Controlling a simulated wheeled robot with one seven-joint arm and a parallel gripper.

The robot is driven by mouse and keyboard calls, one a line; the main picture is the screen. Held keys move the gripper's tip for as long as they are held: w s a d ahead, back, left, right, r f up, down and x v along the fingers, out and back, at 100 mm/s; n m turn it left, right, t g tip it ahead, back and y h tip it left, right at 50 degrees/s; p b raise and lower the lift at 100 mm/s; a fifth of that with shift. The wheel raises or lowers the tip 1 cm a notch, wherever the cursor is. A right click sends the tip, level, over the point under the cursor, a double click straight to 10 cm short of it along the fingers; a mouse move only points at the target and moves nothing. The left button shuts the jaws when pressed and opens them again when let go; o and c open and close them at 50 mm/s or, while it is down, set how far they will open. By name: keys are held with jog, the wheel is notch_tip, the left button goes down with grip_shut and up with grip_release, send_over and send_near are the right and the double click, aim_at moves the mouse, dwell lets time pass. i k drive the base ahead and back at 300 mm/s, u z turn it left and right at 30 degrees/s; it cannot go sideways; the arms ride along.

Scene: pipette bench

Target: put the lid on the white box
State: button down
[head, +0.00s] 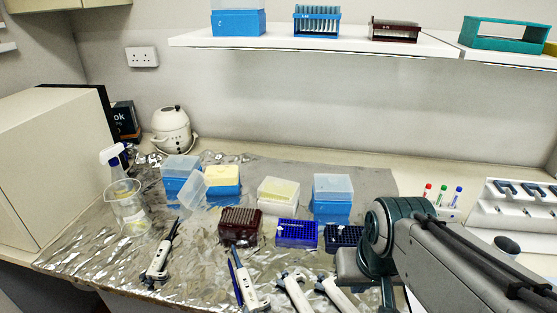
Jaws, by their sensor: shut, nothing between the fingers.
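The white box (278,203) stands near the middle of the foil-covered bench, with a pale yellow top surface showing and no clear lid on it. A translucent lid (192,188) leans tilted against the blue boxes to its left, apart from the white box. My gripper (357,266) is at the lower right, in front of and to the right of the white box. It is shut and empty, and touches neither the box nor the lid. Its fingertips are hard to make out.
Blue boxes (332,210) stand beside the white box. A dark red rack (240,226) and a blue rack (297,234) are in front of it. Several pipettes (246,288) lie along the front. A beaker (129,212) and a spray bottle (113,160) stand at left. A shelf (300,41) hangs above.

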aim_at(284, 193)
jog(key=k, duration=0.9)
jog(key=u, duration=1.75)
jog(key=i, duration=1.2)
jog(key=z, duration=2.1)
jog(key=i, duration=0.5)
